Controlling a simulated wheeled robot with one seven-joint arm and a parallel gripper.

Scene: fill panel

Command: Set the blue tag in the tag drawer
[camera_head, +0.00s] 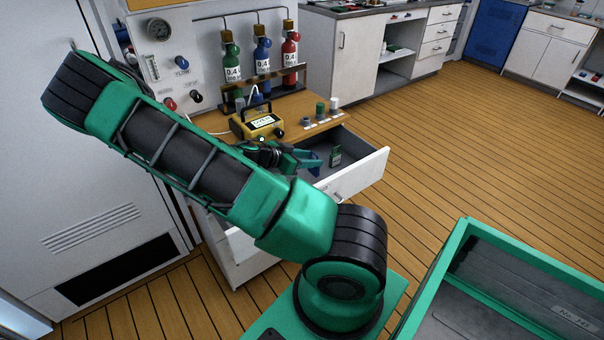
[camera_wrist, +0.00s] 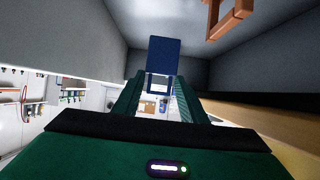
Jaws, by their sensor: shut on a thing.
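The blue tag (camera_wrist: 164,54) is between the fingertips of my gripper (camera_wrist: 160,84) in the wrist view, sticking out beyond them. In the head view my gripper (camera_head: 309,158) is shut on it, and a little of the blue tag (camera_head: 314,168) shows below the fingers. The open drawer (camera_head: 364,173) with a white front lies under and around the gripper. The tag is over or inside the drawer; I cannot tell whether it touches the floor. A green tag (camera_head: 335,156) stands or leans inside the drawer. My arm hides the drawer's near left part.
A yellow meter (camera_head: 258,123) and several small knobs or caps (camera_head: 320,111) stand on the wooden bench top above the drawer. Gas bottles (camera_head: 262,58) stand behind. A brown frame (camera_wrist: 230,18) shows in the wrist view. A green-rimmed bin (camera_head: 443,262) is at lower right.

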